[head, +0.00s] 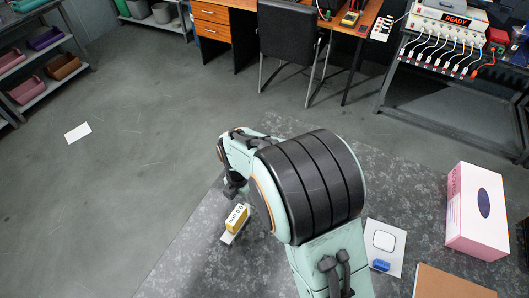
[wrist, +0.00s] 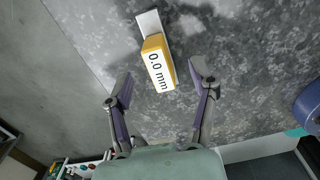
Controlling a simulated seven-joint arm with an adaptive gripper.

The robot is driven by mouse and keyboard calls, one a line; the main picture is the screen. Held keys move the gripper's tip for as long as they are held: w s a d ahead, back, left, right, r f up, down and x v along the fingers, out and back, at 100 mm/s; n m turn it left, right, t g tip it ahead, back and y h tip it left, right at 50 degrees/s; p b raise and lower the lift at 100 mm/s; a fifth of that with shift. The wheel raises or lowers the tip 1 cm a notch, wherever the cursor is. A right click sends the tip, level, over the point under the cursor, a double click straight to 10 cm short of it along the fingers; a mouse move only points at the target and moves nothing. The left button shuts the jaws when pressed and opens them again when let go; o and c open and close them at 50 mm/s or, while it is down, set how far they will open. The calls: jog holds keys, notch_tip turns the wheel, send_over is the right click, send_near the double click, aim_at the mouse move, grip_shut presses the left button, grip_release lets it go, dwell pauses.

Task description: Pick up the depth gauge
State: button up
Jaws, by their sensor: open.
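The depth gauge (head: 236,218) is a small yellow block with a white face reading "0.0 mm" and a pale metal bar at one end. It lies on the mottled grey tabletop (head: 190,250), left of my arm in the head view. In the wrist view the gauge (wrist: 157,66) is at the upper middle, its bar pointing up. My gripper (wrist: 162,82) is open, with one finger to each side of the gauge's lower end in the picture. Nothing is held between the fingers. In the head view my gripper (head: 232,187) is partly hidden by my arm, just beyond the gauge.
A white sheet with a blue item (head: 382,265) lies right of my arm. A pink box (head: 478,210) stands at the right, with a brown board (head: 450,284) in front. The tabletop's left edge is close to the gauge. A chair (head: 293,45) stands on the floor beyond.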

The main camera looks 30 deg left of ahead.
aim_at(236, 214)
jog(key=shift+s+a+f, duration=0.35)
jog(key=shift+s+f, duration=0.15)
jog(key=shift+s, duration=0.3)
jog(key=shift+s+a+f+n, duration=0.1)
jog(key=shift+s+f+n, duration=0.05)
jog(key=shift+f+n, duration=0.15)
notch_tip(236, 214, down, 6)
jog(key=shift+r, duration=0.1)
grip_shut()
